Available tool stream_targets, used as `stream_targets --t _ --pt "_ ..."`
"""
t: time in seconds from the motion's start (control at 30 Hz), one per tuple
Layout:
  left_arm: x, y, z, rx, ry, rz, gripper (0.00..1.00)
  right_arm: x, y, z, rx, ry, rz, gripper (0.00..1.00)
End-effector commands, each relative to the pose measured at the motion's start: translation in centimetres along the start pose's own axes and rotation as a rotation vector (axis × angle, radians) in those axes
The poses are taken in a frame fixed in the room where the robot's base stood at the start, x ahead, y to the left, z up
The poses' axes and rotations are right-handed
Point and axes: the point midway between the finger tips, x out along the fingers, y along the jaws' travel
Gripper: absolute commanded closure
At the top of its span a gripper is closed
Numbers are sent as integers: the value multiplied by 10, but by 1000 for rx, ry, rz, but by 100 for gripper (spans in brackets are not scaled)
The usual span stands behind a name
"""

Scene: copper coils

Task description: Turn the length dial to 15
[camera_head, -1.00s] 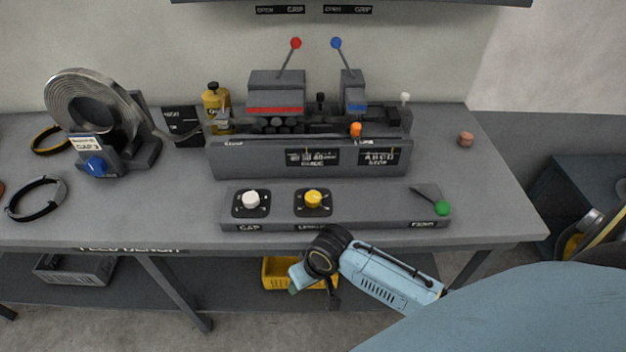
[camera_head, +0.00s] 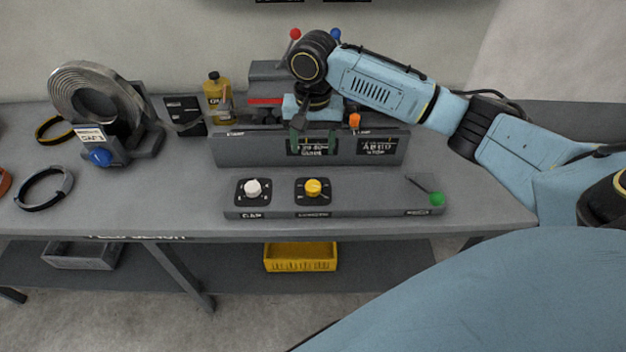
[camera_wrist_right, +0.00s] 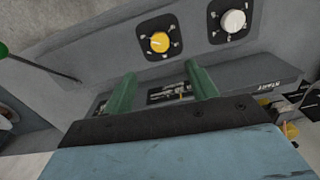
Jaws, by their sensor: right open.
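The yellow length dial (camera_head: 313,187) sits on its dark square plate in the middle of the grey control strip (camera_head: 370,202) at the bench front. It also shows in the right wrist view (camera_wrist_right: 160,42), with marks around it; its numbers are too small to read. The white gap dial (camera_head: 252,188) is left of it. My right gripper (camera_head: 314,146) hangs above and behind the length dial, before the upright panel, its green fingers apart and empty. In the right wrist view its fingers (camera_wrist_right: 163,90) are spread, clear of the dial. My left gripper is not in view.
A green-knobbed lever (camera_head: 437,199) is at the strip's right end. The upright panel (camera_head: 232,152) and machine with red and blue levers stand behind. A coil reel (camera_head: 75,98) and yellow bottle (camera_head: 214,95) are at left. The bench front is clear.

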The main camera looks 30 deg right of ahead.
Motion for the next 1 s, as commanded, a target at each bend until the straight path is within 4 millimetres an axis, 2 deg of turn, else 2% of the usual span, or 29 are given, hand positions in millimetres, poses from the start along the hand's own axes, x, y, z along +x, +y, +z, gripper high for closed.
stream_targets --t 0.17,0.4,0.6,0.8,1.0 --pt "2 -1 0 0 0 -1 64 23 1 0 5 -5 5 43" --pt "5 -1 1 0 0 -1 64 74 1 1 3 -4 3 43" --pt "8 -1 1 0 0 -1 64 110 1 0 1 -2 3 43" --pt "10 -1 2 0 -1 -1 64 128 0 0 2 -1 1 43" --pt "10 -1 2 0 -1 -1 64 132 0 0 1 0 0 43"
